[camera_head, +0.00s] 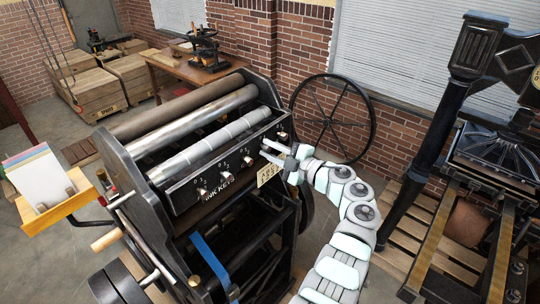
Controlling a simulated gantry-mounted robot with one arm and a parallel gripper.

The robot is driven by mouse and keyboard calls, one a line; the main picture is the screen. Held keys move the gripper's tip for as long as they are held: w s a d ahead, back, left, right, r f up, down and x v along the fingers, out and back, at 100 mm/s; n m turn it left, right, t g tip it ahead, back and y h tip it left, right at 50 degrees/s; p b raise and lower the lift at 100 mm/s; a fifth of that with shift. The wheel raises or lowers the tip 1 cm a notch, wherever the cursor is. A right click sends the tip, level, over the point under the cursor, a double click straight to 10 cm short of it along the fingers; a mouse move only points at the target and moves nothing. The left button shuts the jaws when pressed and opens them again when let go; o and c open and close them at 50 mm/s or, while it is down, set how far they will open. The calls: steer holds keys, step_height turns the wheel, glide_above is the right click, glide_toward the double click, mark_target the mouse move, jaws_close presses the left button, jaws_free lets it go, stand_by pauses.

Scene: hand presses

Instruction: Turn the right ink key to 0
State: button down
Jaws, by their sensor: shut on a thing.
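The ink-key panel (222,172) is the dark strip lettered "INK KEYS" on the front of the roller press. Pale knobs with small scale marks sit along it: one at the left (201,192), one in the middle (248,161), and one near the right end (283,135). My gripper (266,150) is at the right part of the panel, just below and left of the rightmost visible knob. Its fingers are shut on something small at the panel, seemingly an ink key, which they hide. I cannot read where any key is set.
A spoked wheel (333,118) stands right of the press, behind my arm. Steel rollers (190,119) lie above the panel. A yellowish plate (269,173) hangs below my gripper. A tray of paper (43,183) is at the left; another press (480,150) stands at the right.

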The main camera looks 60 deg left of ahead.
steer(key=n+b, duration=0.2)
steer(key=shift+f+n+b, duration=0.25)
steer(key=shift+n+b, duration=0.05)
steer(key=shift+b, duration=0.05)
steer(key=shift+r+n+b, duration=0.1)
steer(key=shift+n+b, duration=0.35)
steer(key=shift+n, duration=0.05)
steer(key=c, duration=1.2)
jaws_free()
steer(key=shift+r, duration=0.1)
steer(key=shift+c, duration=0.2)
steer(key=b+v, duration=0.1)
steer(key=v, duration=0.9)
steer(key=shift+d+b, duration=0.4)
steer(key=shift+d, duration=0.05)
